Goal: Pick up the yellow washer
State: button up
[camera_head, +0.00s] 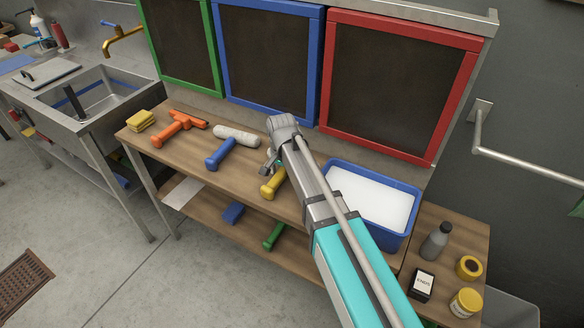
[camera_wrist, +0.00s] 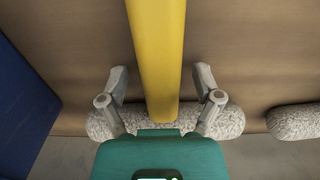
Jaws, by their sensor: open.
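The yellow washer (camera_head: 271,186) lies on the wooden bench. In the head view only its yellow handle shows, and my arm and gripper hide the rest. In the wrist view, its yellow handle (camera_wrist: 156,50) runs down to a speckled grey fluffy sleeve. My gripper (camera_head: 270,160) is over the washer. In the wrist view, the fingers of my gripper (camera_wrist: 161,78) are open, one on each side of the handle, with gaps on both sides. I cannot tell how high the fingertips are above the bench.
A blue washer (camera_head: 221,153) with a pale sleeve and an orange tool (camera_head: 170,133) lie to the left. A blue tub (camera_head: 410,231) of white contents stands at right. Framed dark panels (camera_head: 395,82) rise behind the bench. A bottle (camera_head: 436,240) and jars stand on the side table.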

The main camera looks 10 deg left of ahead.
aim_at(283, 171)
grip_shut()
dwell(0.3)
jog(key=shift+r, duration=0.2)
notch_tip(283, 171, up, 3)
jog(key=p, duration=0.3)
jog(key=s+r+p, duration=0.9)
jog(key=s+p, duration=0.1)
jog(key=s, duration=0.4)
jog(key=shift+a+r, duration=0.15)
jog(key=shift+r, duration=0.2)
